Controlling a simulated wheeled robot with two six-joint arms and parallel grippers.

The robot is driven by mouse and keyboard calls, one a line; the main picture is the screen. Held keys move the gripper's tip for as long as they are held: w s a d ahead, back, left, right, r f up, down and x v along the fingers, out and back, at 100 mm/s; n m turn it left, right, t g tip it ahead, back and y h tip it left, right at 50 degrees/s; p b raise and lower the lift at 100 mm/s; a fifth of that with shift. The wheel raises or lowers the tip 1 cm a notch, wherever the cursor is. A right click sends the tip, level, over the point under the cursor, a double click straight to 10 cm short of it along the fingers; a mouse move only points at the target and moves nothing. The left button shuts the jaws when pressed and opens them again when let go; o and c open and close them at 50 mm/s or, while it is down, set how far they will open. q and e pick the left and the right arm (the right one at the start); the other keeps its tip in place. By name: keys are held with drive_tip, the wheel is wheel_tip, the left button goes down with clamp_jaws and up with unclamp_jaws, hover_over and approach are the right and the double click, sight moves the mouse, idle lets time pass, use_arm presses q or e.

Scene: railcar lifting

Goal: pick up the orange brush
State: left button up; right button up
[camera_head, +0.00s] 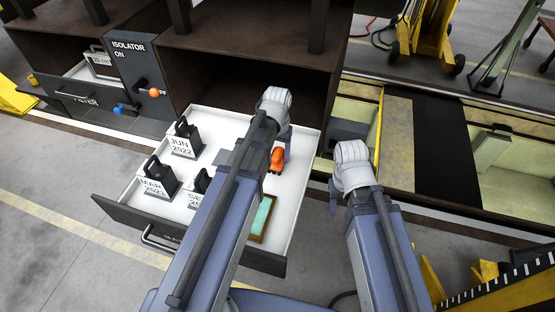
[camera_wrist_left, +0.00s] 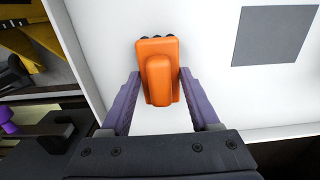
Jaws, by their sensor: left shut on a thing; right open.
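The orange brush (camera_head: 277,160) is in the open white drawer, at its right side. It has a raised orange grip, with dark bristles showing at its far end in the left wrist view (camera_wrist_left: 158,60). My left gripper (camera_head: 284,145) is at the brush, partly hidden behind my own arm. In the left wrist view its two purple fingers (camera_wrist_left: 159,78) are closed against both sides of the brush. Whether the brush touches the drawer floor is unclear. My right gripper (camera_head: 333,194) is open and empty, to the right outside the drawer; its fingers are mostly hidden.
The drawer (camera_head: 222,126) also holds several dated black-and-grey weights, including JUN 2022 (camera_head: 185,141) and MAR (camera_head: 158,181), plus a teal, brown-edged block (camera_head: 262,217). A grey square (camera_wrist_left: 270,35) lies near the brush. A dark cabinet (camera_head: 240,65) stands behind. Yellow-edged pits are right.

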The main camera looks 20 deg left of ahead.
sight(277, 152)
use_arm(q)
clamp_jaws()
drive_tip(key=shift+r, duration=0.15)
wheel_tip(277, 152, up, 10)
drive_tip(key=p, duration=1)
